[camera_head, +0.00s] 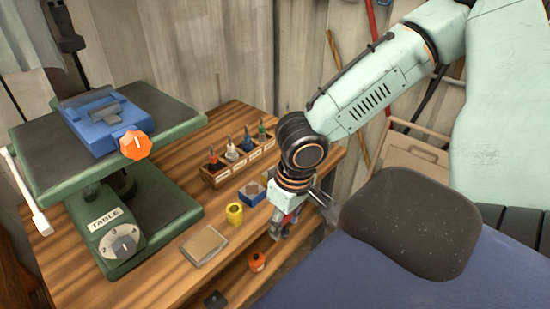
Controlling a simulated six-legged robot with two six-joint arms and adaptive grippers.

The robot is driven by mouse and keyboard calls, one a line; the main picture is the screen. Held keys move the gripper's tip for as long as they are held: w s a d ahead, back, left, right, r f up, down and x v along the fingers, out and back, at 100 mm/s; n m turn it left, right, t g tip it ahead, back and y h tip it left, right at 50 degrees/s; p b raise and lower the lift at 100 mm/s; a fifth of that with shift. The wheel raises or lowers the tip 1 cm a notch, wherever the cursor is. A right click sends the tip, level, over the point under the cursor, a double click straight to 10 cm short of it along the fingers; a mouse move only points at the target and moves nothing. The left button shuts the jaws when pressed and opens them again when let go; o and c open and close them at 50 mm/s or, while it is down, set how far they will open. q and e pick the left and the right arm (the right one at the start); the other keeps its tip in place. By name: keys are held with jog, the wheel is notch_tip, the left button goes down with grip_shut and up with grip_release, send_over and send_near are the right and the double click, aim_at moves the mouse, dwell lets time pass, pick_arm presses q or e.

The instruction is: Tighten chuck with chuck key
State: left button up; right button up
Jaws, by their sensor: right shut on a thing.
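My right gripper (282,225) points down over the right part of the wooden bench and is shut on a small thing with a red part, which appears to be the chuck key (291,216). The fingers hide most of it. The green drill press stands at the left, with a dark spindle part (67,38) at the top edge. The chuck itself cannot be made out clearly. A blue vise (103,115) with an orange knob (135,145) sits on the press table (180,110). My left gripper is not in view.
The press base has a numbered dial (123,245). Bare bench shows at the front left.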

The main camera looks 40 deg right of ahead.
jog(key=shift+s, duration=0.45)
jog(key=shift+s, duration=0.1)
jog(key=shift+a, duration=0.1)
jog(key=shift+s, duration=0.15)
jog(key=shift+s+r+b, duration=0.15)
jog(key=shift+s+b, duration=0.15)
jog(key=shift+s, duration=0.15)
jog(key=shift+s+a+r, duration=0.1)
jog(key=shift+a, duration=0.1)
jog(key=shift+s+r+b, duration=0.2)
jog(key=shift+b, duration=0.15)
jog(key=shift+a+r+b, duration=0.2)
jog(key=shift+a+b, duration=0.15)
jog(key=shift+a, duration=0.05)
